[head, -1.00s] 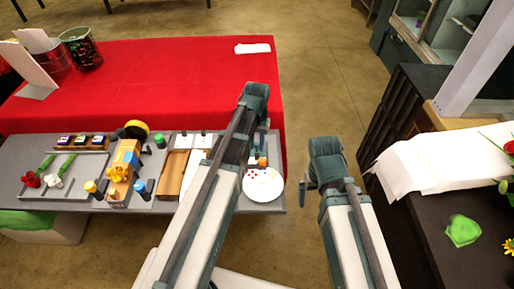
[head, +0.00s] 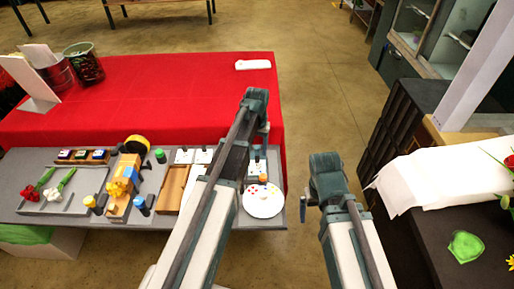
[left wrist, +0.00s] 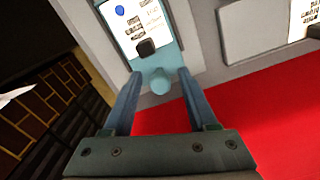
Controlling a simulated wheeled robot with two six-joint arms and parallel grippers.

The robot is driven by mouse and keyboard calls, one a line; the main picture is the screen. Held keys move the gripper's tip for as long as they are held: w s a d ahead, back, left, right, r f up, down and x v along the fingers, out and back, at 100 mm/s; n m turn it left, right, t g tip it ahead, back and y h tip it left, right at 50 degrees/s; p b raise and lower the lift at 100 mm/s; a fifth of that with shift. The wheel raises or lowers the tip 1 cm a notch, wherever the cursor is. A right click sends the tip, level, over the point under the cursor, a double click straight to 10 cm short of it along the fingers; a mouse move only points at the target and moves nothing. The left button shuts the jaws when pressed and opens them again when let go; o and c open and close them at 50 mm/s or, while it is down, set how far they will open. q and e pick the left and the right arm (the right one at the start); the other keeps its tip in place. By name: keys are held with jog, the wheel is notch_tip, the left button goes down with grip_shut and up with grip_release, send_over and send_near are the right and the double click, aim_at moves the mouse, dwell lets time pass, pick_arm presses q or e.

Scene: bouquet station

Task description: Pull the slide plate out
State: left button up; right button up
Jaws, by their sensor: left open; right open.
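The slide plate (left wrist: 185,38) is light blue in the left wrist view, with a round knob (left wrist: 158,84) at its near end. A white printed card (left wrist: 150,22) and a small black block (left wrist: 146,47) lie on it. My left gripper (left wrist: 159,72) is open, its two fingers on either side of the knob; I cannot tell whether they touch it. In the head view my left gripper (head: 262,132) is over the right end of the grey station, and my arm hides most of the plate. My right gripper (head: 305,205) is open and empty, right of the station.
The grey station (head: 100,232) holds flowers, bottles, a wooden tray (head: 172,190) and a white round plate (head: 263,203). A red-covered table (head: 180,95) stands behind. A dark counter (head: 420,245) with white paper (head: 430,172) is at right. Bare floor lies between.

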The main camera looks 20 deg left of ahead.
pick_arm(q)
jog(key=shift+r, duration=0.1)
notch_tip(320, 180, up, 14)
jog(key=p, duration=1.3)
jog(key=shift+f+p, duration=0.2)
jog(key=shift+p, duration=0.15)
jog(key=s+d+f+m+b, duration=0.1)
jog(key=s+d, duration=0.3)
jog(key=s, duration=0.3)
jog(key=s+d+f+m+b, duration=0.1)
jog(key=s+d, duration=0.3)
jog(key=s, duration=0.3)
jog(key=s+d+f+m+y+b, duration=0.1)
jog(key=s+d, duration=0.3)
jog(key=s, duration=0.3)
jog(key=shift+s+d, duration=0.3)
jog(key=shift+s, duration=0.05)
jog(key=shift+a+r, duration=0.1)
